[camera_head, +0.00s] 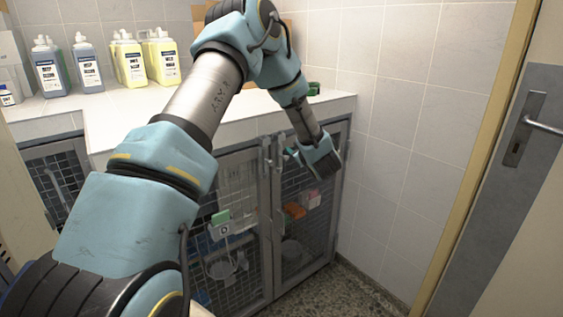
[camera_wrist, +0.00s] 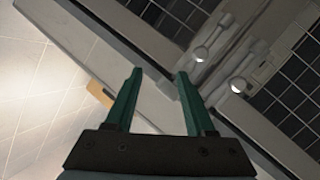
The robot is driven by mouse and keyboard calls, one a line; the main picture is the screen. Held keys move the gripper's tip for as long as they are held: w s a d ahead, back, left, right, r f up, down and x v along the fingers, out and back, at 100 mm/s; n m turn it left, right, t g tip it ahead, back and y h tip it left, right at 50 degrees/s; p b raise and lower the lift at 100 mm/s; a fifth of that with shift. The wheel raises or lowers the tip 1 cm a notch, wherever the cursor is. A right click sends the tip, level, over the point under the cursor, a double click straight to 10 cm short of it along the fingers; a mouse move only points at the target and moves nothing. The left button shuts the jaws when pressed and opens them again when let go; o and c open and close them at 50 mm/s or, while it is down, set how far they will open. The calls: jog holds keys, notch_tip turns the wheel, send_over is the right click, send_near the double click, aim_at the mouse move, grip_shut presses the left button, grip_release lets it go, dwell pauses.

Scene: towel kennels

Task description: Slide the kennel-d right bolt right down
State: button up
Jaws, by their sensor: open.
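Two grey bolts sit side by side on the kennel door frames, just under the counter. In the head view I see a left one (camera_head: 266,152) and a right one (camera_head: 280,150). In the wrist view, two round bolt knobs show, an upper one (camera_wrist: 200,53) and a lower one (camera_wrist: 238,86); I cannot tell which belongs to which bolt. My gripper (camera_wrist: 158,75) is open, its two green fingers apart and empty, to the left of the knobs in that view. In the head view my gripper (camera_head: 318,160) is right of the bolts, before the right mesh door (camera_head: 300,235).
The white tiled counter (camera_head: 235,115) overhangs the kennels, with bottles (camera_head: 128,62) at its left. A tiled wall (camera_head: 400,150) stands close on the right, then a door with a handle (camera_head: 540,125). Orange items and a bowl (camera_head: 290,250) show behind the mesh.

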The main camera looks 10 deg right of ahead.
aim_at(287, 159)
jog(key=s+d+f+n+y, duration=0.1)
jog(key=s+f+n+y, duration=0.4)
jog(key=f+y, duration=0.15)
jog(key=shift+t+y, duration=0.25)
jog(key=shift+t, duration=0.05)
jog(key=x, duration=0.3)
jog(key=p+x, duration=0.1)
jog(key=x, duration=0.2)
jog(key=p+x, duration=0.1)
jog(key=x, duration=0.3)
jog(key=shift+s+a+r, duration=0.1)
jog(key=shift+r, duration=0.2)
grip_shut()
dwell(0.5)
